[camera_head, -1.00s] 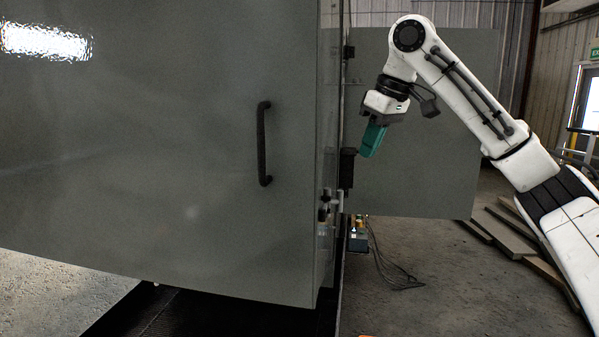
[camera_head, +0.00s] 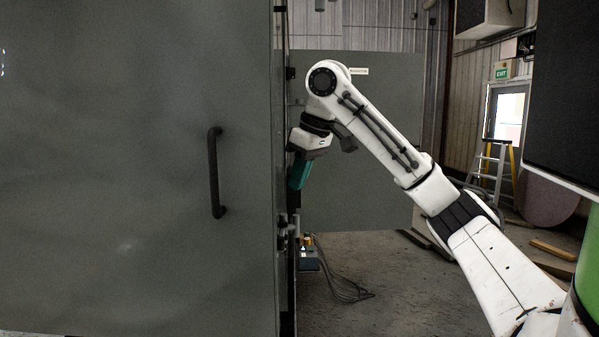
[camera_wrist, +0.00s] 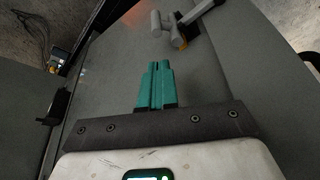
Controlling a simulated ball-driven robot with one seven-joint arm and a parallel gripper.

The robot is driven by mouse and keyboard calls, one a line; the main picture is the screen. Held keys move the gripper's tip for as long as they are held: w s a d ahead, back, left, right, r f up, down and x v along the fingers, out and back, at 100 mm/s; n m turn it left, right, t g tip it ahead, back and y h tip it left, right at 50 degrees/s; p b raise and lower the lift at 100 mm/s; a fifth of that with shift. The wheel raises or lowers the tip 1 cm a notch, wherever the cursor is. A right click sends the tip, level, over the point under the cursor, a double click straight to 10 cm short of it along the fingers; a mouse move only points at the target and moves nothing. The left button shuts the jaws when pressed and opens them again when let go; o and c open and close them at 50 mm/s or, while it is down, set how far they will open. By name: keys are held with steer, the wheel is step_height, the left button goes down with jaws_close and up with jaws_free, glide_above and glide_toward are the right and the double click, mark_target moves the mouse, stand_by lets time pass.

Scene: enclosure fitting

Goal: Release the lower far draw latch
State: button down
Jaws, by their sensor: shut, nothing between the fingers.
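My gripper (camera_head: 299,182) has green fingers and points downward beside the right edge of the large grey enclosure (camera_head: 130,170). In the wrist view its fingers (camera_wrist: 157,82) are together and empty. A grey metal latch (camera_wrist: 172,32) with a T-shaped end and a lever lies beyond the fingertips in the wrist view, with an orange-yellow bit beside it. The fingertips look apart from it. In the head view a small latch-like fitting (camera_head: 288,232) sits on the enclosure's right edge, below my gripper. I cannot tell whether these are the same latch.
A black handle (camera_head: 215,172) stands out from the enclosure's front. A grey panel (camera_head: 370,150) stands behind my arm. A small box with cables (camera_head: 308,258) lies on the floor. A ladder (camera_head: 490,165) and a dark cabinet (camera_head: 565,90) are at the right.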

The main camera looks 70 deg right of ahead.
steer(key=x, duration=0.6)
steer(key=shift+f+p, duration=0.2)
steer(key=shift+p, duration=0.1)
